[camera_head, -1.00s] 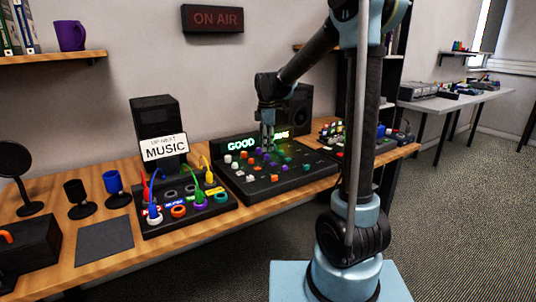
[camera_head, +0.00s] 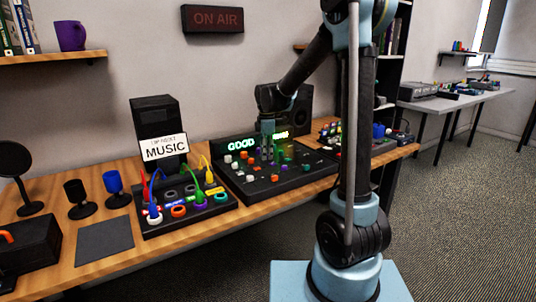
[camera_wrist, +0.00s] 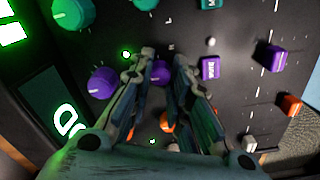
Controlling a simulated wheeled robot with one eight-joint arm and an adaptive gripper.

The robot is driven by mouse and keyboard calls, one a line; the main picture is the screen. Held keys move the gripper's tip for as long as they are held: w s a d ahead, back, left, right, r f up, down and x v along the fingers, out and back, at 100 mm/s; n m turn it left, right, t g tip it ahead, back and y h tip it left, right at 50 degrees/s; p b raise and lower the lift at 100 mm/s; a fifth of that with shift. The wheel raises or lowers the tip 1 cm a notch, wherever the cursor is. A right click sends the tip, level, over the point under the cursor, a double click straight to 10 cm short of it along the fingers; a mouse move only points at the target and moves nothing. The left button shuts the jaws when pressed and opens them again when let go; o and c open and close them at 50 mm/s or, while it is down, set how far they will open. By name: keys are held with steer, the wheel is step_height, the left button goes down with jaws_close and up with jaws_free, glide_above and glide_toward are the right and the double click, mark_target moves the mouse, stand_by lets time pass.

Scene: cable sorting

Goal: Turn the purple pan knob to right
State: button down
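The mixing console (camera_head: 250,186) stands on the desk, with rows of coloured knobs and buttons. In the wrist view, a small purple knob (camera_wrist: 161,74) shows in the gap between my fingertips. A larger round purple knob (camera_wrist: 102,82) is to its left, and a purple square button (camera_wrist: 209,68) and a purple slider cap (camera_wrist: 273,59) are to its right. I cannot read which one is the pan knob. My gripper (camera_wrist: 163,62) points down over the console, fingers parted; it also shows in the head view (camera_head: 267,152). Whether the fingers touch the small purple knob is unclear.
A green knob (camera_wrist: 72,12) and an orange slider cap (camera_wrist: 291,104) are nearby. Left of the console is a cable panel (camera_head: 185,222) with coloured plugs. A lit "GOOD" display (camera_head: 241,145) and a speaker (camera_head: 300,108) stand behind. Another device (camera_head: 340,137) is to the right.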

steer(key=shift+w+m, duration=0.2)
steer(key=shift+m, duration=0.1)
steer(key=m, duration=0.2)
steer(key=shift+w+r+m, duration=0.1)
steer(key=shift+m, duration=0.2)
steer(key=m, duration=1.4)
steer(key=shift+m, duration=0.4)
steer(key=c, duration=1.5)
jaws_free()
steer(key=shift+o, duration=0.2)
